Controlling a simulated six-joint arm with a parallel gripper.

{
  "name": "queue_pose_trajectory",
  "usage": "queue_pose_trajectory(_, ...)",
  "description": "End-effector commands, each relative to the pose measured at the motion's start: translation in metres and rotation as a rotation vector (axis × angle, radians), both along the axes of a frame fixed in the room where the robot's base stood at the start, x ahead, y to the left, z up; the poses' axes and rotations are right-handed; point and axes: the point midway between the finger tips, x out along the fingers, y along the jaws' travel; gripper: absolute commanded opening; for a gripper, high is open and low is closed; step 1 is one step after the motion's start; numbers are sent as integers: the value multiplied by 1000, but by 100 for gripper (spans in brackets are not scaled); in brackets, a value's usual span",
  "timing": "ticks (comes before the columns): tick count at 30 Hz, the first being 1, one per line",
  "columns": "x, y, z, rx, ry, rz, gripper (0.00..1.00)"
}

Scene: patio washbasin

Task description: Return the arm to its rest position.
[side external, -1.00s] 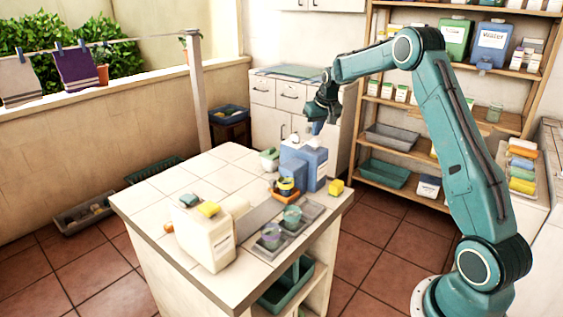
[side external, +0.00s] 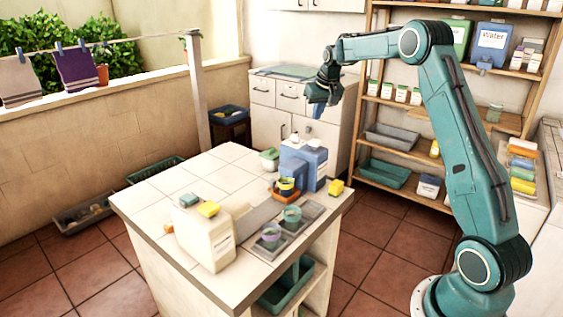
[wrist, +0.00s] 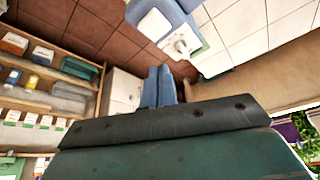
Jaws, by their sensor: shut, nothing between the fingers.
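My gripper (side external: 317,104) is at the end of the teal arm, in the air above the far side of the tiled island (side external: 228,157). It points down and holds nothing. In the wrist view its two blue fingers (wrist: 158,86) lie together, shut. The blue dispenser (side external: 312,165) stands on the island below the gripper, with a gap between them. In the wrist view the dispenser (wrist: 160,15) shows at the top with its white top part. My arm is raised, its forearm reaching level to the left.
The island also carries a cream jug (side external: 205,238), a yellow block (side external: 336,187), cups on a grey tray (side external: 312,209) and a green-lidded jar (side external: 270,159). Wooden shelves (side external: 398,146) with bottles and trays stand behind my arm. White cabinets (side external: 285,105) stand at the back. Air around the gripper is clear.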

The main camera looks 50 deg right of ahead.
Motion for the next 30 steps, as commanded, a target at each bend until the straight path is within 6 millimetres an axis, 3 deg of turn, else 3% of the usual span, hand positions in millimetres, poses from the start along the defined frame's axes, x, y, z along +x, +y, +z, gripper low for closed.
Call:
queue_pose_trajectory(8, 0, 1, 1, 0, -1, 2, 0)
queue_pose_trajectory(14, -5, 18, 15, -3, -4, 21, 0)
queue_pose_trajectory(20, -21, 59, 43, -7, -12, 65, 0)
queue_pose_trajectory(30, -73, 143, 89, -15, -28, 163, 0)
